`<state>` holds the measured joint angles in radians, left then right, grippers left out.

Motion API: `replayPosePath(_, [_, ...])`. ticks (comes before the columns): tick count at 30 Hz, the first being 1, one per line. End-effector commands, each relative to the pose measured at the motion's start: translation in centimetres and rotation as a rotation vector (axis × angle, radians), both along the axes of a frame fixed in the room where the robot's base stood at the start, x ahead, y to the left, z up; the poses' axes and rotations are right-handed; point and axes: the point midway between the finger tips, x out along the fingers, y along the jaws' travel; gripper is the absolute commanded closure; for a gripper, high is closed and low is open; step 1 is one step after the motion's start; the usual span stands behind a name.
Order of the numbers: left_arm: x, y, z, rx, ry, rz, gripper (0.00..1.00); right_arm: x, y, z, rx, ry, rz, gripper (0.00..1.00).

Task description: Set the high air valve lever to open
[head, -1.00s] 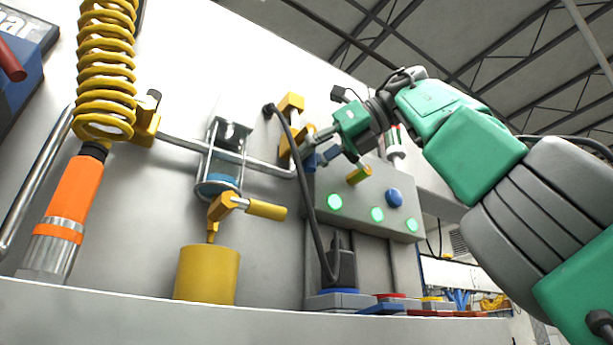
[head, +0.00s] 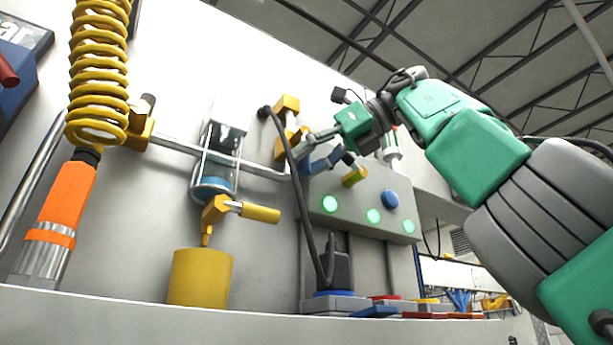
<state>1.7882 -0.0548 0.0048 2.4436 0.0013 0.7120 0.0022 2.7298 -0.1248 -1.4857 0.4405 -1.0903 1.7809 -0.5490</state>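A yellow valve body (head: 286,104) sits high on the white panel, at the right end of the grey pipe. A blue lever-like piece (head: 322,161) with a dark tip shows just below and right of it. My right gripper (head: 312,140) reaches in from the right, with its fingers pointing left beside the valve. A grey finger lies just above the blue piece; I cannot tell whether they touch. The spacing of the fingers is unclear. A lower yellow valve with a yellow handle (head: 260,212) hangs beneath the glass filter (head: 217,160). My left gripper is not in view.
A grey control box (head: 345,208) with green lights, a blue button and a yellow knob stands under my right gripper. A black cable (head: 298,185) hangs past the valve. A yellow coil hose (head: 100,70) and yellow cylinder (head: 200,277) are at left.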

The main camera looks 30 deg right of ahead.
Motion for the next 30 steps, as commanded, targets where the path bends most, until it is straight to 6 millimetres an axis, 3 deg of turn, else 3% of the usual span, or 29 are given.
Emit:
replayPosePath(14, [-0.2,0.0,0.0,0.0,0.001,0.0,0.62,-4.0,-3.3,2.0,0.002,-0.005,-0.001,0.62])
replayPosePath(23, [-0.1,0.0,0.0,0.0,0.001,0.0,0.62,-6.1,-4.9,2.0,0.003,-0.003,-0.004,0.62])
replayPosePath(30, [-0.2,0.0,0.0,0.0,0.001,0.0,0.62,-10.2,-7.9,2.1,0.005,-0.005,-0.003,0.62])
